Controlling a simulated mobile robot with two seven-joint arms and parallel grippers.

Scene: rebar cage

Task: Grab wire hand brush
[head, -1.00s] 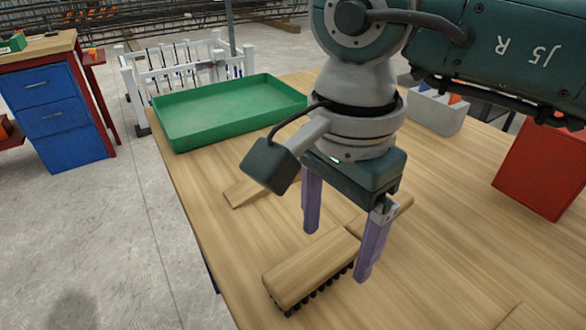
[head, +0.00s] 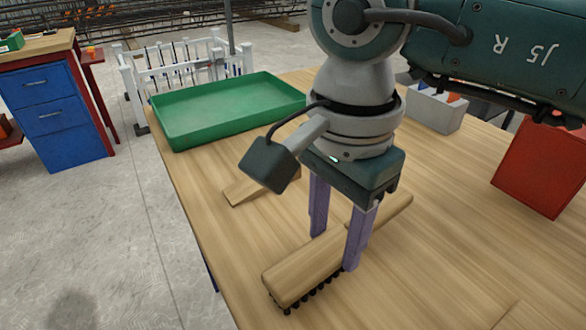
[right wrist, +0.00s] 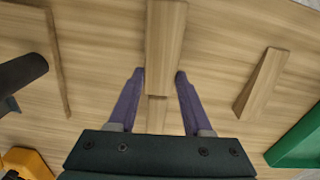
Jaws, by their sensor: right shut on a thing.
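The wire hand brush (head: 303,272) lies on the wooden table with its dark bristles down. Its wooden back faces up and its handle (head: 398,206) points to the far right. My right gripper (head: 335,252) is pointed down over the brush, with one purple finger on each side of it. It is shut on the brush near where the block meets the handle. In the right wrist view, the brush (right wrist: 166,48) runs up between the fingertips (right wrist: 158,74). My left gripper is not in view.
A green tray (head: 228,122) sits at the table's far left edge. A wooden wedge (head: 246,190) lies left of my gripper. A red box (head: 541,170) and a grey caddy (head: 436,117) stand to the right.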

